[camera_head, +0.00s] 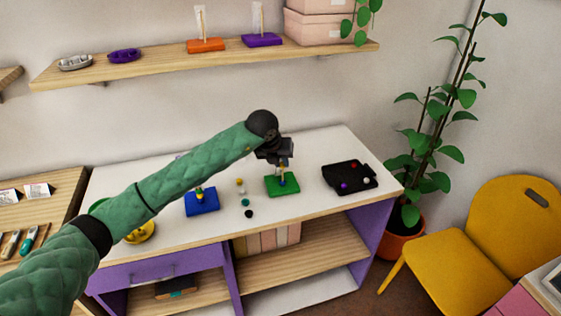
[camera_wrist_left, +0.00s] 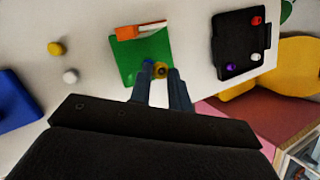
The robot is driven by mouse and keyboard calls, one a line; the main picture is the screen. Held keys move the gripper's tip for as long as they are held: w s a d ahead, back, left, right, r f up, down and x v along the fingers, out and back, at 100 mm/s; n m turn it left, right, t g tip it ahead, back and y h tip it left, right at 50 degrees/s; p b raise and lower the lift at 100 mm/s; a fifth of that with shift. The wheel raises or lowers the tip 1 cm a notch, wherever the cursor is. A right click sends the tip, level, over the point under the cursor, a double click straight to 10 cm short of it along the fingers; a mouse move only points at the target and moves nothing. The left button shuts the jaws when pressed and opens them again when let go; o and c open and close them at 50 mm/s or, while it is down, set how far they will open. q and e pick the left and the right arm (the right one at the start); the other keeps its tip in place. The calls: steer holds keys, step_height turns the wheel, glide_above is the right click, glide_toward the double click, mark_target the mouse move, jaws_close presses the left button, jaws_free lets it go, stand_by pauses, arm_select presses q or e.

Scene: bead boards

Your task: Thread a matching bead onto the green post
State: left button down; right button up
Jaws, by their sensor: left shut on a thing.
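The green board (camera_head: 291,189) lies on the white desk, and it also shows in the left wrist view (camera_wrist_left: 122,62). A blue bead (camera_head: 283,183) is low at its post; it also shows in the wrist view (camera_wrist_left: 148,64). My left gripper (camera_head: 283,170) points down over this board. I cannot tell whether the post passes through the yellow bead. My right gripper is not in view.
Left of the green board are loose yellow (camera_head: 239,182), white (camera_head: 241,191), green (camera_head: 245,202) and black (camera_head: 249,213) beads and a blue board (camera_head: 202,207). A black tray (camera_head: 340,172) with beads lies right. An orange-and-white strip (camera_wrist_left: 128,32) overlaps the green board's edge.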

arm_select(q)
steer(key=shift+f, duration=0.4)
steer(key=c, duration=1.2)
jaws_free()
steer(key=shift+c, duration=0.2)
steer(key=shift+r, duration=0.1)
steer(key=b+v, duration=0.3)
steer(key=v, duration=0.4)
steer(key=shift+r, duration=0.3)
steer(key=shift+s, duration=0.1)
